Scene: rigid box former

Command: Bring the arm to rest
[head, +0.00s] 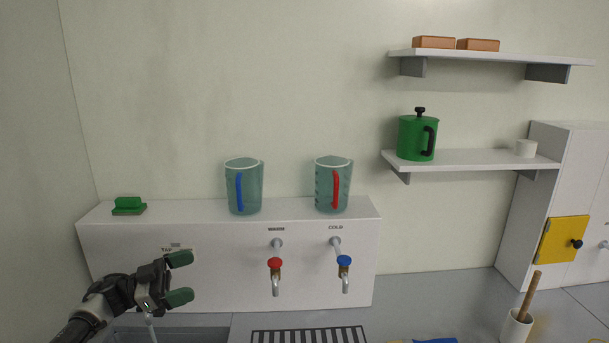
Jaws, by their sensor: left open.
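My left gripper (180,279) is in the lower left of the head view, with its dark arm coming in from the bottom left corner. Its two green-padded fingers are apart with nothing between them. It is in front of the white panel box (210,240), over the area by the sink, and covers part of a label there. My right gripper is not in view.
Two clear jugs, one blue-handled (250,190) and one red-handled (325,190), stand on the ledge above the warm tap (275,270) and cold tap (344,268). A green sponge (128,204) lies at left. A white pot (516,328) with a wooden handle stands lower right.

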